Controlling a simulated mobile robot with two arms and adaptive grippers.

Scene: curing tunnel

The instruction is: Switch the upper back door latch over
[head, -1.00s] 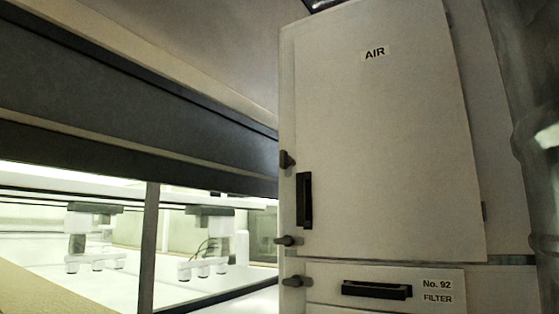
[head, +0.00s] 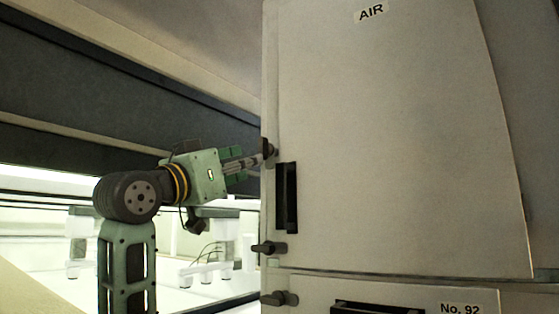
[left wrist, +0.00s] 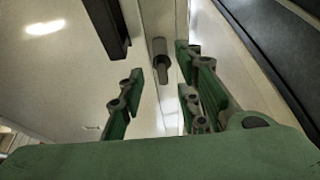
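The upper latch (head: 271,151) is a small dark lever on the left edge of the AIR door (head: 400,140), level with the top of the door's dark handle (head: 287,198). My left gripper (head: 258,159) reaches it from the left. In the left wrist view my left gripper (left wrist: 160,64) has its green fingers apart, with the latch (left wrist: 160,52) showing in the gap near the fingertips. I cannot tell whether a finger touches it. In the head view the fingers partly cover the latch, so its exact turn is hard to read. My right gripper is out of view.
A second latch (head: 269,248) sits lower on the same door edge, and a third (head: 279,298) is beside the No. 92 drawer (head: 390,287). A dark beam (head: 120,95) runs above the lit tunnel opening at the left. White fixtures (head: 210,255) stand inside it.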

